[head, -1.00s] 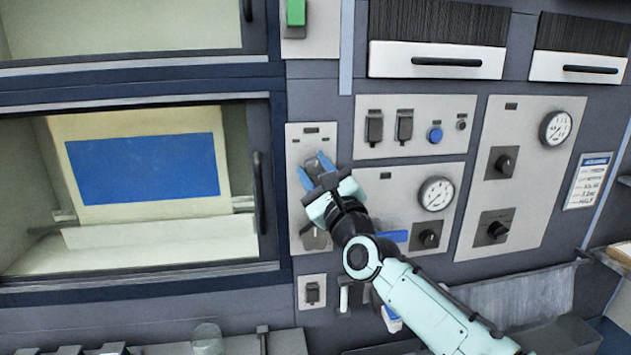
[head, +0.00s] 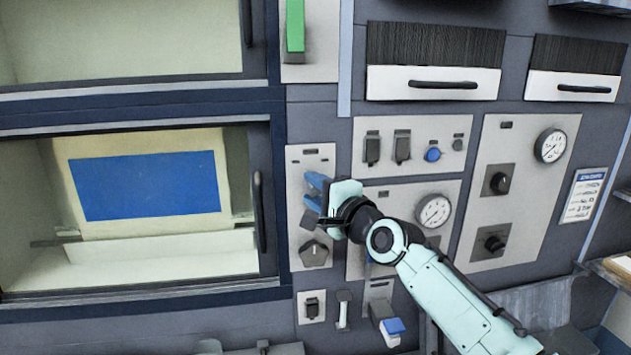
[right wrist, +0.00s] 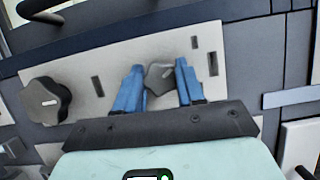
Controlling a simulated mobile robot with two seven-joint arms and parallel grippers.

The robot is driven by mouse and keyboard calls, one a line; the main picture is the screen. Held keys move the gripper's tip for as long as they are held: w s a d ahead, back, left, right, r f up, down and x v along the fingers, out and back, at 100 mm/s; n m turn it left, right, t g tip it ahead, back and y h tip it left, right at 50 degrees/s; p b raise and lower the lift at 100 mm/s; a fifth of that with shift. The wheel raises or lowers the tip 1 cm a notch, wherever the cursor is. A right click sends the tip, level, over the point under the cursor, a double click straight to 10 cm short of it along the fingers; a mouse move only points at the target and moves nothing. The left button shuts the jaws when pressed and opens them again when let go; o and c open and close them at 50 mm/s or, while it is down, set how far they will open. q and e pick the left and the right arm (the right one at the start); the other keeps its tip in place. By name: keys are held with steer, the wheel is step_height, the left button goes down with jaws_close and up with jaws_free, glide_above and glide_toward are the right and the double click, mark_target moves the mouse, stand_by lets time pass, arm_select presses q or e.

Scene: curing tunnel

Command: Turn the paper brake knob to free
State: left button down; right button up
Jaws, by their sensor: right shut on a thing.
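The narrow light panel (head: 328,163) stands right of the lower tunnel window and carries two dark knobs. My right gripper (head: 314,190) has its blue fingers at the upper one. In the right wrist view this faceted upper knob (right wrist: 159,77) sits between the two blue fingertips of the gripper (right wrist: 158,88), which is shut on it. The fingers mostly cover this knob in the head view. The lower knob (head: 315,252) is free, and in the right wrist view it (right wrist: 47,101) shows a pale mark. The panel lettering is unreadable. My left gripper is out of view.
A panel with switches and a blue button (head: 432,154) is right of the gripper. A dial gauge (head: 434,211) lies just behind my right arm. The window's dark handle (head: 259,211) is to the left. A small switch (head: 312,306) and a lever (head: 343,309) are below.

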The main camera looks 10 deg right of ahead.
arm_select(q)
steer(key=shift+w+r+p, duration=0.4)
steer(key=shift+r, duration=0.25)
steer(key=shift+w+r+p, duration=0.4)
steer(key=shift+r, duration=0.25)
arm_select(e)
steer(key=shift+r+n+g, duration=0.15)
steer(key=shift+n+g, duration=0.15)
steer(key=shift+n, duration=0.8)
steer(key=o, duration=1)
steer(key=shift+o, duration=0.2)
arm_select(q)
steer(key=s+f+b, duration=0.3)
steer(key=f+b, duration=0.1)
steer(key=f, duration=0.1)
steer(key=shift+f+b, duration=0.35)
steer(key=shift+b, duration=0.05)
arm_select(e)
steer(key=v, duration=1.3)
steer(key=shift+s, duration=0.15)
